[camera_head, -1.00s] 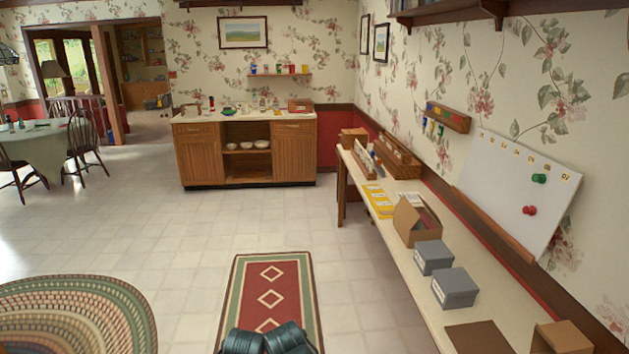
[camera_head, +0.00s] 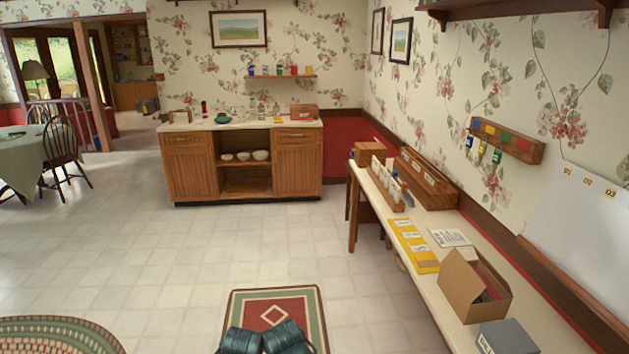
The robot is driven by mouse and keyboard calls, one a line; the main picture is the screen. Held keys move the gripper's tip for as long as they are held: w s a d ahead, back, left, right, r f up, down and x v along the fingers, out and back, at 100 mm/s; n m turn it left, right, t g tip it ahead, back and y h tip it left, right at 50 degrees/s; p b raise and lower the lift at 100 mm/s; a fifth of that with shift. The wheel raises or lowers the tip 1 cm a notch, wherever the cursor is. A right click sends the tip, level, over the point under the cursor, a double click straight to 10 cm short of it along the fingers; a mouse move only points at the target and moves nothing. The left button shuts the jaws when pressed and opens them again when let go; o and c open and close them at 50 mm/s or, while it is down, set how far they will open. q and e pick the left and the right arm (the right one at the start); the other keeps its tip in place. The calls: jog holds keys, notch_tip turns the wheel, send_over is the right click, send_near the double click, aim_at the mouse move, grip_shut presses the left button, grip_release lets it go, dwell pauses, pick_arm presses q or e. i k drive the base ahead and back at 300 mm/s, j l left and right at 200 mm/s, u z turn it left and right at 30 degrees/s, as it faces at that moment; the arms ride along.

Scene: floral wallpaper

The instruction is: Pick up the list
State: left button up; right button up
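A small white sheet with dark printed lines (camera_head: 449,237), which looks like the list, lies flat on the long table (camera_head: 425,286) at the right. It lies just right of a yellow strip with white labels (camera_head: 413,245) and behind an open cardboard box (camera_head: 474,287). Its text is too small to read. Two dark teal rounded parts at the bottom centre seem to be mine.
A grey box (camera_head: 507,338) stands nearest on the table. Wooden racks (camera_head: 428,178) with bottles stand at its far end. A wooden cabinet (camera_head: 243,162) is at the back wall. Tiled floor (camera_head: 290,245) lies open left of the table, with a red rug (camera_head: 268,314) ahead.

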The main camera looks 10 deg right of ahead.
aim_at(453, 237)
jog(key=i, duration=3.4)
jog(key=i+z, duration=0.2)
jog(key=z, duration=3.55)
jog(key=i+j, duration=0.1)
jog(key=j, duration=0.2)
